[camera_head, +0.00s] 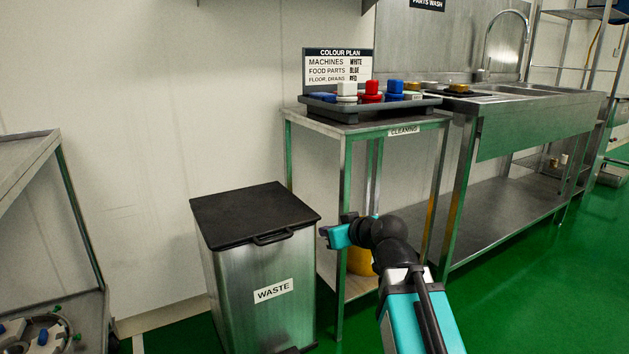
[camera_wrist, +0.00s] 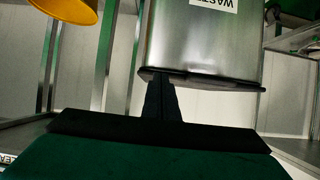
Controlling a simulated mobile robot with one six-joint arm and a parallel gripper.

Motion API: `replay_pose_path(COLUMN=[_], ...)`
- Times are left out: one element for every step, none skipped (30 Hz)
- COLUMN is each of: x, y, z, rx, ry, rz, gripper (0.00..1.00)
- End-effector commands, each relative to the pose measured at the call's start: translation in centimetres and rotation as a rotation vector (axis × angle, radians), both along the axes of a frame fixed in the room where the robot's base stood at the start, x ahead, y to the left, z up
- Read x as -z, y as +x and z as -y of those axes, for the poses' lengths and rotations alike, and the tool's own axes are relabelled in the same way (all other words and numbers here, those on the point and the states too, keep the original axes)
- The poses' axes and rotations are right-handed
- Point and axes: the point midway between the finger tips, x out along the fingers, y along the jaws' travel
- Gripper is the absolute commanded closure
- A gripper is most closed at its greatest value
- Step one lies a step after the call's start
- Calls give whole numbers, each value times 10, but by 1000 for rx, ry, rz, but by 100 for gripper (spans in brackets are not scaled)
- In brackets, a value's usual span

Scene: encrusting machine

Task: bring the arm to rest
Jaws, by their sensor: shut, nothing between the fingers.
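My gripper (camera_head: 325,231) is in the middle of the head view, just right of the waste bin, at about the height of its lid. Its small fingertips point left and it holds nothing. My arm is bent, with the teal forearm rising from the lower right. The waste bin (camera_head: 262,300) is steel with a shut black lid. It also shows upside down in the wrist view (camera_wrist: 205,45).
The cleaning table (camera_head: 348,125) stands behind my gripper and holds a tray with white, red and blue items. A yellow bucket (camera_head: 360,262) is under it. A sink bench (camera_head: 530,125) is to the right. A steel rack (camera_head: 30,160) is at left. Green floor (camera_head: 520,300) is clear at right.

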Motion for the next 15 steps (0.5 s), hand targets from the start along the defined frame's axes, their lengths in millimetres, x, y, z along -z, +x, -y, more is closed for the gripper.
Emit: replay_pose_path(x=[-7, -7, -6, -6, -5, -3, -1, 1, 3, 5, 7, 10, 12, 14, 17], y=[1, 1, 1, 2, 2, 2, 3, 3, 3, 3, 3, 2, 2, 1, 1], z=[1, 1, 1, 1, 2, 2, 2, 3, 3, 3, 4, 3, 3, 4, 4], rx=[1, 2, 2, 3, 2, 3, 3, 4, 5, 5, 6, 5, 5, 6, 6], ry=[0, -1, -1, -1, -2, -2, -2, -3, -3, -3, -4, -4, -5, -6, -7], rz=[-10, -18, -28, -36, -44, -55, -64, -73, -85, -94, -103, -116, -126, -134, -148], gripper=[100, 100, 100, 100, 100, 100, 100, 100, 100, 100, 100, 100, 100, 100, 100])
